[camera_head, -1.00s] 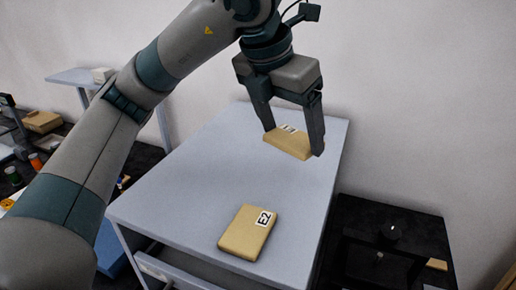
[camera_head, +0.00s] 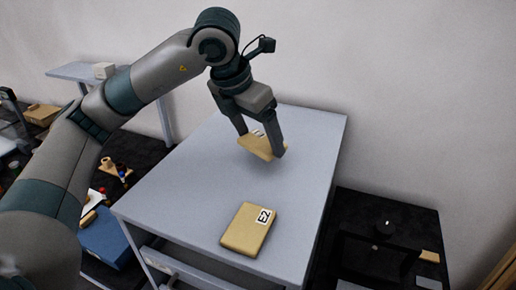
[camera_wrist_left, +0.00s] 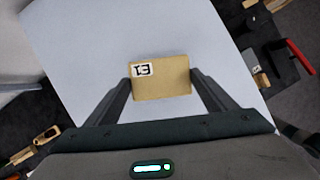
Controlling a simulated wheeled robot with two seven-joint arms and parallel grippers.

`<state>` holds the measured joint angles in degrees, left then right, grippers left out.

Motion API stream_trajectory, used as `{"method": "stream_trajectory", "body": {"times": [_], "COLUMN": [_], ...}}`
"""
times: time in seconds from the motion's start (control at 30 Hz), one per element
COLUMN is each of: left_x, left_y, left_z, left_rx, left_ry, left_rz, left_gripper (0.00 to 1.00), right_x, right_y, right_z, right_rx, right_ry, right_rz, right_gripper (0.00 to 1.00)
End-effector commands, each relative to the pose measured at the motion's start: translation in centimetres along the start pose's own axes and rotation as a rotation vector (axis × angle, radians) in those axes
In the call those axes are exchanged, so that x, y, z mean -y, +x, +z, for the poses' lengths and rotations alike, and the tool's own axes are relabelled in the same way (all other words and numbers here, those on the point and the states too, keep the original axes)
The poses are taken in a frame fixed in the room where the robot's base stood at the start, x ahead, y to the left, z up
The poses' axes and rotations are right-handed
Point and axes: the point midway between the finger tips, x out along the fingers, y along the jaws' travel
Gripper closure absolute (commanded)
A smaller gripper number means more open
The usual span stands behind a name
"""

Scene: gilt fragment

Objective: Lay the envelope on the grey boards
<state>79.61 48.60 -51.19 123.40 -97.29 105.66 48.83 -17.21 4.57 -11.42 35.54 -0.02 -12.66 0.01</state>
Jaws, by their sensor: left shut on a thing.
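My left gripper (camera_head: 261,145) is shut on a tan, flat envelope (camera_head: 260,149), over the far part of a pale grey-blue table (camera_head: 190,185). In the left wrist view this envelope (camera_wrist_left: 165,83) carries a white label reading E1 and sits between the two fingers. The table top lies below it; the height of the gap is hard to tell. A second tan envelope (camera_head: 243,232), labelled E2, lies flat near the table's front edge. I cannot pick out any grey boards apart from the table. My right gripper is not in view.
A black stand (camera_head: 390,235) with a dark round piece on top is right of the table. A blue box (camera_head: 108,238) and small items lie on the dark floor at left. A small pale side table (camera_head: 85,72) stands at the back left. The table's middle is clear.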

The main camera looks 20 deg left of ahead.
Motion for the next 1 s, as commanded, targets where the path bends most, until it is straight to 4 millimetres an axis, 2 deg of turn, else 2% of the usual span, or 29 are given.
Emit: {"method": "stream_trajectory", "body": {"times": [0.4, 0.87, 0.9, 0.97, 1.0], "left_x": [0.0, 0.0, 0.0, 0.0, 0.0], "left_y": [3.4, 3.9, 3.8, 3.8, 3.8], "left_z": [-1.4, -1.6, -1.6, -1.6, -1.6], "left_rx": [-0.001, 0.000, 0.000, 0.000, 0.000], "left_ry": [0.000, 0.000, 0.000, 0.000, 0.000], "left_rz": [0.000, 0.000, 0.000, 0.000, 0.000], "left_gripper": [0.44, 0.44, 0.18, 0.04, 0.04], "right_x": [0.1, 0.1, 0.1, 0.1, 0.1], "right_y": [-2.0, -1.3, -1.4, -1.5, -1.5], "right_z": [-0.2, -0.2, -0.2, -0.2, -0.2], "right_rx": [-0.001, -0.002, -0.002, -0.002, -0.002], "right_ry": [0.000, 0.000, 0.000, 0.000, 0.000], "right_rz": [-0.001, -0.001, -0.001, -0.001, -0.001], "right_gripper": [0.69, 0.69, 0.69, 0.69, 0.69]}}
